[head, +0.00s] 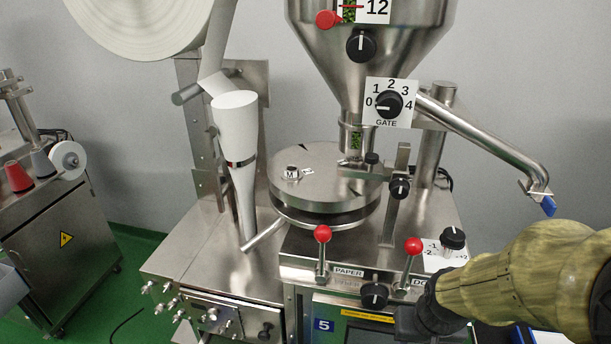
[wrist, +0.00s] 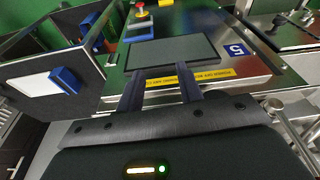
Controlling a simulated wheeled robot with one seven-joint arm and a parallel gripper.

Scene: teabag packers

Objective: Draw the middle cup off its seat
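A small metal cup marked M (head: 291,173) stands upright on the round steel plate (head: 325,160) of the machine, left of the plate's middle. I take it to be the middle cup; its seat is hidden under it. My gripper (head: 412,320) is at the lower right in the head view, in front of the machine's front panel and well apart from the cup. In the wrist view my gripper (wrist: 160,88) shows two dark fingers with a gap and nothing held between them. The cup is not seen in the wrist view.
Two red-knobbed levers (head: 323,234) stand in front of the plate. A hopper (head: 370,50) and gate dial (head: 389,104) rise behind it. A paper cone (head: 236,130) stands left, a bent pipe (head: 480,140) right. The wrist view shows a dark screen (wrist: 172,57).

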